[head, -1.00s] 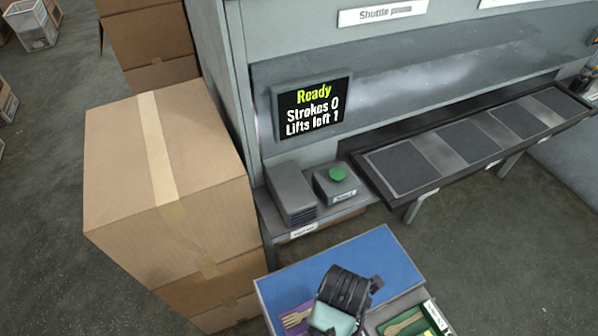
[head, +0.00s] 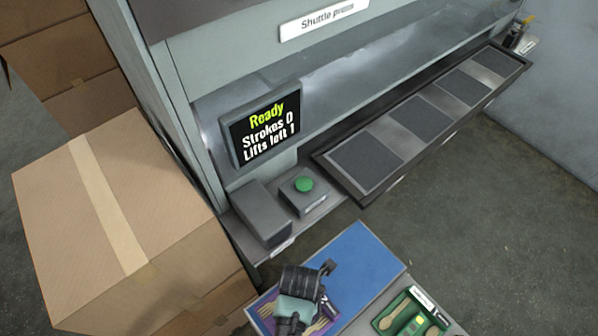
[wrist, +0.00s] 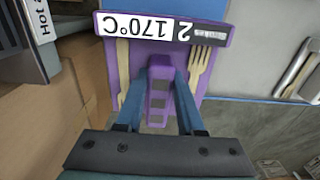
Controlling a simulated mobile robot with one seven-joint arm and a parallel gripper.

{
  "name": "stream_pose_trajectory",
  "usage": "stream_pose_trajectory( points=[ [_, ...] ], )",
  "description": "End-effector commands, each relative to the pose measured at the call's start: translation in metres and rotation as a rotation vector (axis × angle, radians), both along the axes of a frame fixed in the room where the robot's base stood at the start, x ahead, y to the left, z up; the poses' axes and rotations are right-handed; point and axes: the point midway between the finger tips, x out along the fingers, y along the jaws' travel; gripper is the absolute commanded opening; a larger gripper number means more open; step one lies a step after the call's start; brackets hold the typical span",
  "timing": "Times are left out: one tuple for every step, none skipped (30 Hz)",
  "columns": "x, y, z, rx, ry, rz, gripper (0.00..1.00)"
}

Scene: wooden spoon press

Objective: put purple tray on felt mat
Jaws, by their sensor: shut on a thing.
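The purple tray (head: 332,307) holds wooden forks and carries a "2 170°C" label in the wrist view (wrist: 195,62). It is at the left end of the blue mat on the low table, partly hidden by my arm. My gripper (wrist: 158,88) is shut on the tray's raised purple middle grip, one blue finger each side. I cannot tell whether the tray rests or is slightly lifted. The blue surface (head: 358,262) may be felt. Dark grey pads (head: 366,160) lie along the press's shuttle; I cannot tell which surface is the felt mat.
A green tray (head: 385,322) with wooden cutlery sits right of the blue mat. The press screen (head: 262,125) reads Ready, Strokes 0, Lifts left 1. A green button (head: 304,184) stands below it. Cardboard boxes (head: 120,225) crowd the left. Floor at right is clear.

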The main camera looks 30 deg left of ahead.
Motion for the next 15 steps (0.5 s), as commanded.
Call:
stream_pose_trajectory(
  points=[
    [0.0, 0.0, -0.005, 0.0, 0.0, 0.0, 0.0],
    [0.0, 0.0, -0.008, -0.001, 0.001, 0.0, 0.0],
    [0.0, 0.0, -0.014, -0.001, 0.001, 0.0, 0.0],
    [-0.001, 0.0, -0.019, 0.0, 0.002, 0.0, 0.0],
    [0.0, 0.0, -0.024, 0.0, 0.002, 0.0, 0.0],
    [0.0, 0.0, -0.029, 0.0, 0.002, 0.0, 0.0],
    [0.0, 0.0, -0.032, 0.0, 0.001, 0.0, 0.0],
    [0.0, 0.0, -0.035, 0.0, 0.001, 0.0, 0.0],
    [0.0, 0.0, -0.037, 0.0, 0.0, 0.0, 0.0],
    [0.001, 0.0, -0.039, 0.001, -0.001, 0.0, 0.0],
    [0.001, 0.0, -0.04, 0.001, -0.001, 0.0, 0.0],
    [0.001, 0.0, -0.04, 0.001, -0.001, 0.0, 0.0],
    [0.0, 0.0, -0.04, 0.001, -0.001, 0.0, 0.0],
    [0.0, 0.0, -0.04, 0.001, -0.001, 0.0, 0.0],
    [0.0, 0.0, -0.04, 0.001, -0.001, 0.0, 0.0]
  ],
)
